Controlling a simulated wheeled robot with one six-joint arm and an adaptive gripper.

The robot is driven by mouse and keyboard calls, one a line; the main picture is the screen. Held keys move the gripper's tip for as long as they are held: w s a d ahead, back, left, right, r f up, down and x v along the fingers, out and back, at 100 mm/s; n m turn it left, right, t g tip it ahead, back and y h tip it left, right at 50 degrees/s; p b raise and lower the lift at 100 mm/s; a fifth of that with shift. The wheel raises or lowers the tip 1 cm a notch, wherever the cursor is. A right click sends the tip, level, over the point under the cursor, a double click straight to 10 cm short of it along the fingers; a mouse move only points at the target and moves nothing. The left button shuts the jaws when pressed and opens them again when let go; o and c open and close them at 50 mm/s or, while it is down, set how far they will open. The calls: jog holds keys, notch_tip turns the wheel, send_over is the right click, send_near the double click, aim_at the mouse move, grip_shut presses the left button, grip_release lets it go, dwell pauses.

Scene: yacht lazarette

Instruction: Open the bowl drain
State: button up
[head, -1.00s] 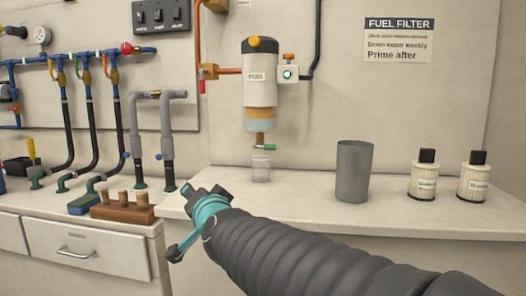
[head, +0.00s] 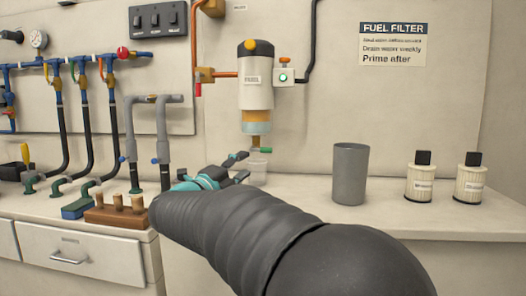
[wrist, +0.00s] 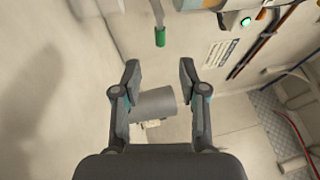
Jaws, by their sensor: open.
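The fuel filter (head: 257,85) hangs on the back wall, with an amber bowl at its lower end. Its bowl drain, a small valve with a green handle (head: 264,150), sits just under the bowl, the handle pointing right. My gripper (head: 240,167) is open and empty, just left of and slightly below the drain. In the wrist view the green handle (wrist: 160,37) shows ahead of and between my open fingertips (wrist: 159,68), apart from them.
A grey tumbler (head: 350,174) stands right of the filter; it also shows beyond my fingers in the wrist view (wrist: 153,103). Two spare filters (head: 420,178) stand farther right. A brown block with pegs (head: 115,214) and hoses (head: 165,150) are at left. The counter is clear between tumbler and spare filters.

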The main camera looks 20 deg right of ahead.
aim_at(263, 151)
jog(key=p+x, duration=0.1)
jog(key=x, duration=1)
jog(key=shift+w+d+r, duration=0.1)
jog(key=shift+w+d, duration=0.1)
jog(key=shift+d, duration=0.05)
grip_shut()
